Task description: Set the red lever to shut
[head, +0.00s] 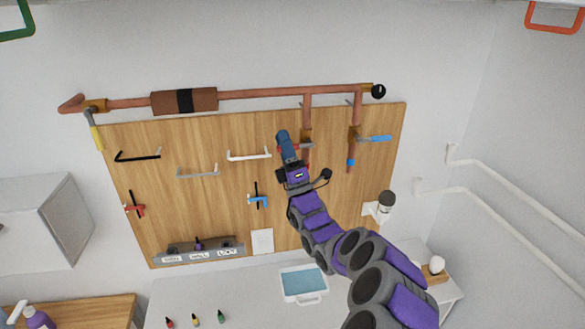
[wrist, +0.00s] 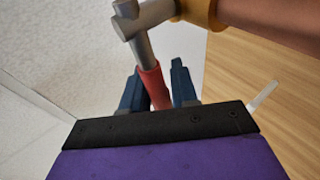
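The red lever (wrist: 152,82) shows in the wrist view as a red grip on a grey metal stem. The stem joins a brass valve fitting (wrist: 198,10) on a copper pipe. My gripper (wrist: 157,75) has one dark blue finger on each side of the red grip, with narrow gaps visible, so it looks open around the lever. In the head view my gripper (head: 284,135) is at the middle copper branch pipe (head: 307,110). It hides most of the lever there. Whether a finger touches the grip is unclear.
A blue-handled valve lever (head: 375,139) points right on the neighbouring branch. A yellow lever (head: 96,138) hangs at the far left. The wooden board (head: 215,220) carries several hooks and clamps. A white holder with a dark-topped cylinder (head: 385,205) is at the right.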

